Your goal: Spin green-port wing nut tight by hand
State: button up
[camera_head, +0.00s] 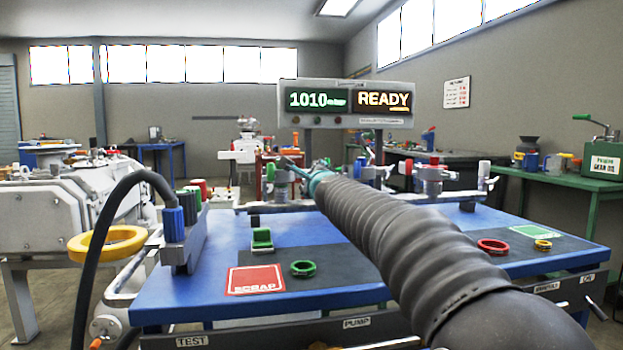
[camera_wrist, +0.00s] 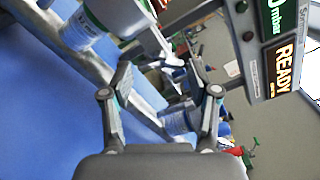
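My gripper (camera_head: 291,164) is at the end of my arm, over the back of the blue bench by the pipe fittings. In the wrist view my gripper (camera_wrist: 160,75) has its two fingers spread apart, with no thing clearly held between them. A fitting with a green top (camera_head: 281,164) stands close by my gripper in the head view.
The blue bench (camera_head: 200,285) carries a red scrap mat (camera_head: 255,281), a green ring (camera_head: 303,268), a green block (camera_head: 262,239) and a red ring (camera_head: 493,246). Other fittings (camera_head: 433,178) line its back. A display (camera_head: 346,101) reads 1010 and READY.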

jog(key=shift+s, duration=0.1)
jog(key=v, duration=0.7)
jog(key=shift+s, duration=0.15)
dwell(0.6)
